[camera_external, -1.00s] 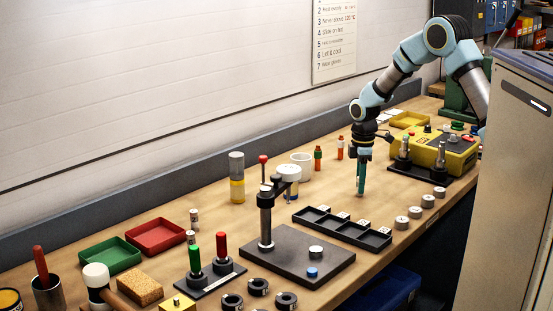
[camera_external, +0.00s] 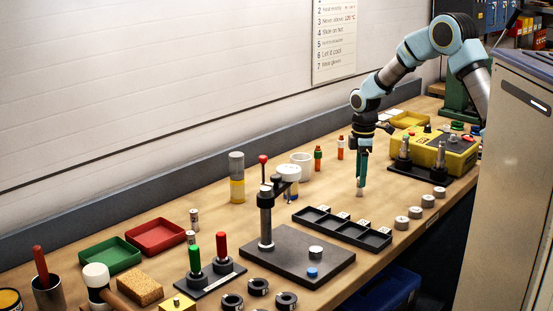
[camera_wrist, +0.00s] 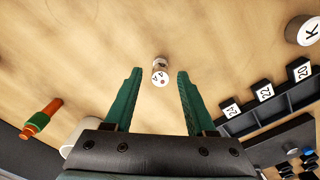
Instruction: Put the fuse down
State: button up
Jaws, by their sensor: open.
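The fuse (camera_wrist: 160,72) is a small cylinder with a pale, marked top. It stands on the bare wooden bench, between and just beyond my fingertips in the wrist view. In the external view the fuse (camera_external: 360,192) shows as a small light piece right under my gripper (camera_external: 361,183). My gripper, with green fingers, is open and points down; it also shows in the wrist view (camera_wrist: 158,75). A gap shows on both sides of the fuse, and neither finger touches it.
A black compartment tray (camera_external: 342,228) with numbered tags lies in front. An orange-and-green cylinder (camera_external: 318,158) and a white cup (camera_external: 302,166) stand behind to the left. Metal cylinders (camera_external: 402,223) line the front edge. A yellow box (camera_external: 440,150) stands right. Bench around the fuse is clear.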

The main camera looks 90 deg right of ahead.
notch_tip(320, 180, up, 9)
jog(key=b, duration=0.1)
jog(key=shift+r, duration=0.2)
jog(key=w+a+f, duration=0.2)
jog(key=w+a, duration=0.2)
jog(key=a, duration=0.8)
jog(key=w+a+f, duration=0.2)
jog(key=w+a, duration=0.1)
jog(key=a, duration=0.9)
jog(key=s+a+f, duration=0.2)
jog(key=s+a, duration=0.1)
jog(key=a, duration=0.5)
jog(key=s+a+f+m+t, duration=0.1)
jog(key=s+a+f, duration=0.1)
jog(key=a, duration=0.5)
jog(key=shift+s+a+f+t, duration=0.15)
jog(key=shift+s+a+t, duration=0.2)
jog(key=shift+s, duration=0.2)
jog(key=shift+o, duration=0.4)
